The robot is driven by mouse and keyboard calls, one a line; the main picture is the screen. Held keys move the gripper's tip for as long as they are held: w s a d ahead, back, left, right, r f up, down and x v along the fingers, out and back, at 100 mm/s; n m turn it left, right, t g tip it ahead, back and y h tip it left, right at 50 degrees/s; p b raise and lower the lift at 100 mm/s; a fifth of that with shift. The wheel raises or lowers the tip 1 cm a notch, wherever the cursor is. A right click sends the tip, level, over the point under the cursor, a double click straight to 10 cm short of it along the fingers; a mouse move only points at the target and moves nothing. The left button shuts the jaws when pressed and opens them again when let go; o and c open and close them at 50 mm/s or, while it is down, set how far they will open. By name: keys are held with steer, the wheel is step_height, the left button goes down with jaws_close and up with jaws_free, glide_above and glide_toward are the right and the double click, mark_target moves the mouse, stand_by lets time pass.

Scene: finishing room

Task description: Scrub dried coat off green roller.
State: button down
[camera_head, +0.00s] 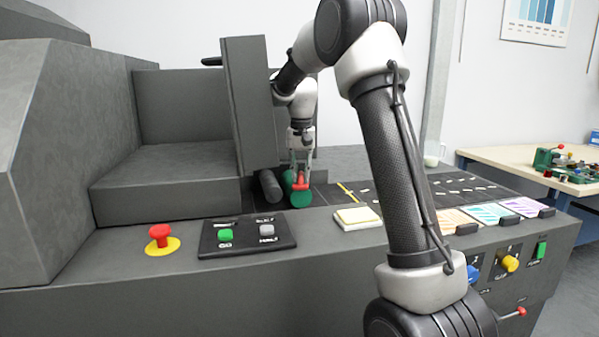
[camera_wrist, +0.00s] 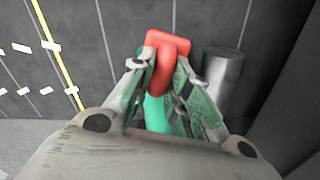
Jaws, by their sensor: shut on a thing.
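The green roller (camera_head: 301,199) lies at the dark belt's near end, its round end facing the head camera. It also shows between my fingers in the wrist view (camera_wrist: 156,114). My gripper (camera_head: 301,172) is just above the roller, pointing down, with its fingers closed on a red tool (camera_wrist: 166,45). The tool has a flat red block and a rounded grip; it shows small in the head view (camera_head: 301,181). The tool is over or against the roller; I cannot tell whether they touch. Any dried coat on the roller cannot be made out.
A dark grey roller (camera_head: 270,187) lies just left of the green one, beside an upright dark panel (camera_head: 249,105). In front are a button panel (camera_head: 247,237), a red stop button (camera_head: 159,234) and a pale yellow pad (camera_head: 357,217). The belt (camera_head: 450,188) carries small white pieces.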

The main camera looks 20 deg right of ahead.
steer(key=shift+s+f, duration=0.15)
steer(key=shift+r, duration=3.1)
steer(key=shift+r, duration=1.5)
